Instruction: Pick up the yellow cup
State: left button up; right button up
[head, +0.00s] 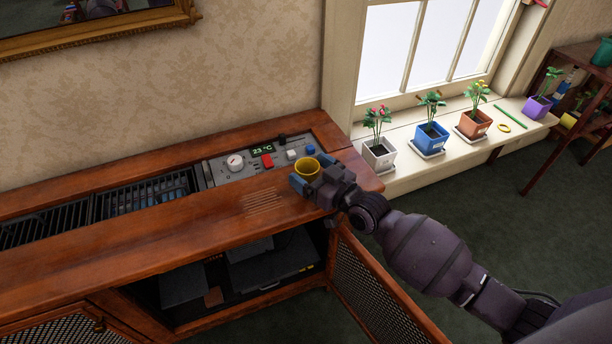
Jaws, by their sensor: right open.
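My left gripper is not in view.
A mesh cabinet door (375,290) hangs open below my right arm. Several potted plants, including a blue pot (431,138), line the windowsill at right.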

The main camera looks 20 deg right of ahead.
jog(key=shift+w+a, duration=0.1)
jog(key=shift+w, duration=0.15)
jog(key=shift+c, duration=0.3)
jog(key=c, duration=0.9)
jog(key=shift+r, duration=0.1)
jog(key=shift+c, duration=0.2)
